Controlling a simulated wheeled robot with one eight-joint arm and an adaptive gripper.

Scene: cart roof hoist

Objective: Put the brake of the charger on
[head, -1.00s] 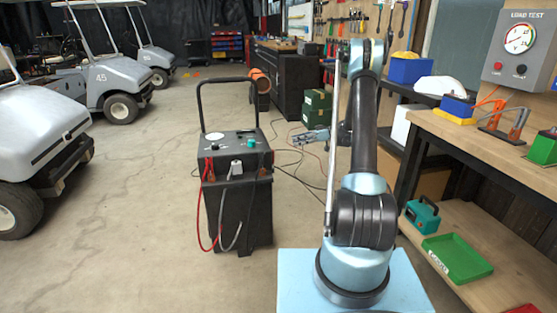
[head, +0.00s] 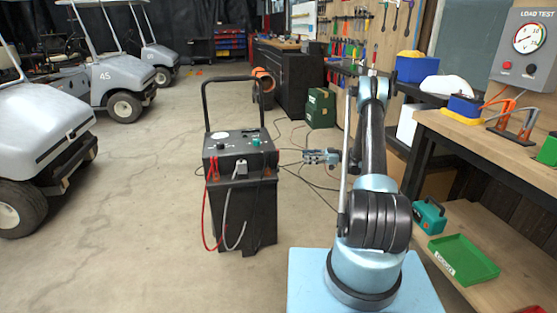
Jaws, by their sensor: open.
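The charger (head: 248,200) is a black wheeled box with a tall handle, standing upright on the floor left of centre. Its top panel carries a white dial, small knobs and a teal knob. Red and grey cables hang down its front. I cannot make out its brake; the wheels and lower edge are too dark and small to tell. My gripper (head: 308,157) is open and empty, to the right of the charger at about the height of its upper body. It points left towards the charger, with a gap between them.
White golf carts (head: 125,75) stand at the left. A workbench (head: 470,125) with a load tester (head: 528,45) is at the right, with a green tray (head: 463,258) on its lower shelf. Cables lie on the floor behind the charger. Floor in front of the charger is clear.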

